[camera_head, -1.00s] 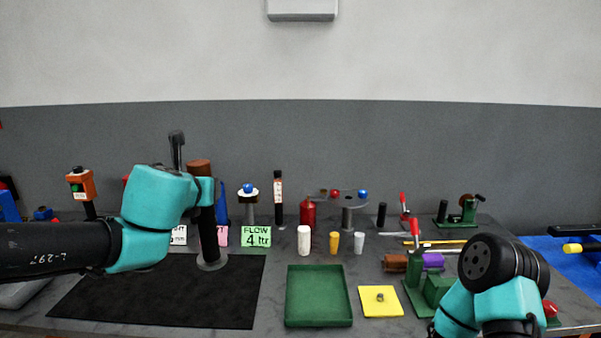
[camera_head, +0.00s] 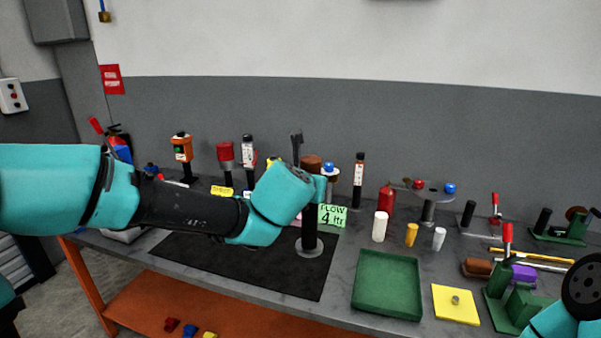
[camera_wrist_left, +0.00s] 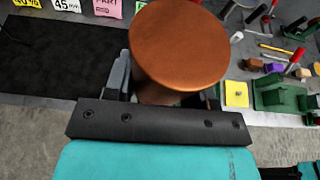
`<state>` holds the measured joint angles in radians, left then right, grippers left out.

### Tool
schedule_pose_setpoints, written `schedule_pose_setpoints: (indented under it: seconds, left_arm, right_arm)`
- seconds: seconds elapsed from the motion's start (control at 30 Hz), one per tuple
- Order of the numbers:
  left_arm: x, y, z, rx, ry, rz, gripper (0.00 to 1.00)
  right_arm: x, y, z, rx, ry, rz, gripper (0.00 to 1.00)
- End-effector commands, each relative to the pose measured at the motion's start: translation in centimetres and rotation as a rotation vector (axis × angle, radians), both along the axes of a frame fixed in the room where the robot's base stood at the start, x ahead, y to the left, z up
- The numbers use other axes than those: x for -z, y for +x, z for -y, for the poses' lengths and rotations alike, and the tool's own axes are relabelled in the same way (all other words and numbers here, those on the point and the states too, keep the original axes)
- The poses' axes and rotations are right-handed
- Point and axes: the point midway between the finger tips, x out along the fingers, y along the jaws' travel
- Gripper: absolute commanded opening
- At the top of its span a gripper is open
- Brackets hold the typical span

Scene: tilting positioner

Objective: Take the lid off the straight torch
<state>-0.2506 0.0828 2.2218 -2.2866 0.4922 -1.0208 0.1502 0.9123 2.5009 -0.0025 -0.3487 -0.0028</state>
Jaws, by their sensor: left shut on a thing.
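A black upright cylinder (camera_head: 309,236), apparently the straight torch, stands on a round grey base (camera_head: 309,248) near the right edge of the black mat. A brown round cap (camera_head: 311,161) shows above it, in line with it. My left gripper (camera_wrist_left: 168,94) is shut on this brown cap, which fills the upper middle of the left wrist view (camera_wrist_left: 180,45). One finger shows on each side of it. My left wrist hides the stretch between cap and cylinder, so I cannot tell whether they touch. My right gripper is out of view; only part of that arm shows at lower right.
The black mat (camera_head: 230,262) is mostly clear. A green tray (camera_head: 387,309) is empty, right of the mat. A yellow plate (camera_head: 455,304) lies beside it. White (camera_head: 380,227) and yellow (camera_head: 411,235) cylinders stand behind the tray. A green FLOW sign (camera_head: 332,216) stands close behind the cylinder.

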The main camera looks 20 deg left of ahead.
Motion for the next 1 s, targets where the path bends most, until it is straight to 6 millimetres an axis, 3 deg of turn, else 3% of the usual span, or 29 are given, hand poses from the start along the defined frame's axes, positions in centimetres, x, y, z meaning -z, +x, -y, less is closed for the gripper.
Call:
schedule_pose_setpoints:
  seconds: [1.0]
  left_arm:
    - [10.9, 1.5, 9.2, 0.004, 0.002, 0.001, 0.0]
  right_arm:
    - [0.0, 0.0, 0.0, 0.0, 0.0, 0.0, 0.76]
